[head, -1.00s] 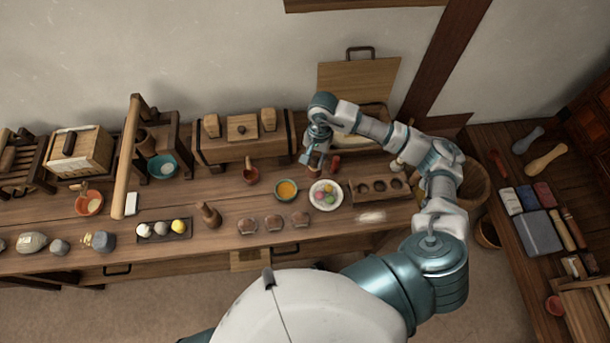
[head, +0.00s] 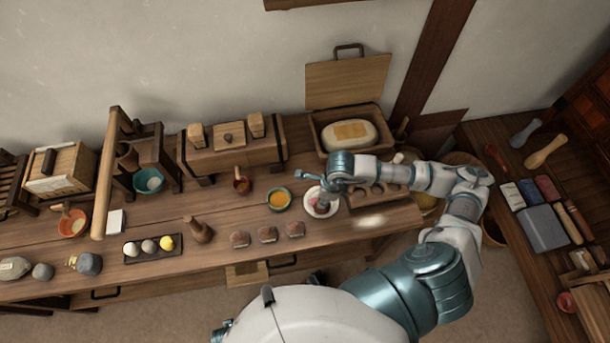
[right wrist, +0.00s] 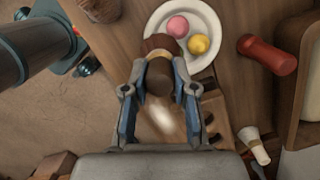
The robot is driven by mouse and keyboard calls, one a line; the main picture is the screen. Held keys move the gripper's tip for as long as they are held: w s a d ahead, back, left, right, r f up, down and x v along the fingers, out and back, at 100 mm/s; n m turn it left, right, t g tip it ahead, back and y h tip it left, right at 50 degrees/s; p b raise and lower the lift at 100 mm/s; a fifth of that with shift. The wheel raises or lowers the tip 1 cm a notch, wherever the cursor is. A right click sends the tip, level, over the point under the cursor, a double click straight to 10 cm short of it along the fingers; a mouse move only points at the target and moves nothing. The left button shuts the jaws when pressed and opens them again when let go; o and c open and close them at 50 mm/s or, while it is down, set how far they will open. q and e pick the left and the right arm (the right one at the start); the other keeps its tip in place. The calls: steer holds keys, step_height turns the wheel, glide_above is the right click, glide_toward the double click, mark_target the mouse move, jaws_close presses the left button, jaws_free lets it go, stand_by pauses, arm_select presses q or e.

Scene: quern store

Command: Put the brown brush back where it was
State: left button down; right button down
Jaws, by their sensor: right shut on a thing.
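My right gripper (right wrist: 159,88) is shut on the brown brush (right wrist: 158,50), which has a dark brown head and a tan band. The brush is between the fingers, overlapping the near rim of the white plate (right wrist: 212,26) in the right wrist view; its height above the bench is unclear. In the head view my right gripper (head: 322,193) is over the plate (head: 310,208) and hides most of the brush. A wooden rack with round hollows (head: 358,201) is just right of it, partly under my arm. My left gripper is not in view.
Pink and yellow balls (right wrist: 198,44) lie on the plate. A red-handled tool (right wrist: 268,55) and a pale-ended brush (right wrist: 254,145) are close by. A bowl of orange powder (head: 279,199) stands left of the plate. An open box (head: 368,123) is behind. A pale powder patch marks the bench front.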

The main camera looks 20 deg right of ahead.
steer(key=w+f, duration=0.1)
steer(key=w, duration=0.3)
steer(key=w+f, duration=0.1)
steer(key=w, duration=0.4)
steer(key=w+f, duration=0.2)
steer(key=w, duration=0.2)
steer(key=shift+w, duration=0.25)
steer(key=shift+d+f, duration=0.25)
steer(key=shift+f, duration=0.1)
steer(key=c, duration=1)
jaws_free()
steer(key=shift+a, duration=0.35)
steer(key=shift+o, duration=0.4)
steer(key=shift+a+r, duration=0.1)
steer(key=shift+a, duration=0.2)
steer(key=shift+d+r, duration=0.25)
steer(key=shift+r, duration=0.15)
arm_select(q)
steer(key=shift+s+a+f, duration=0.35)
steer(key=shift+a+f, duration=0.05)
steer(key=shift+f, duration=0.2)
arm_select(e)
step_height(320, 180, up, 11)
steer(key=s+d, duration=0.1)
steer(key=shift+d, duration=0.15)
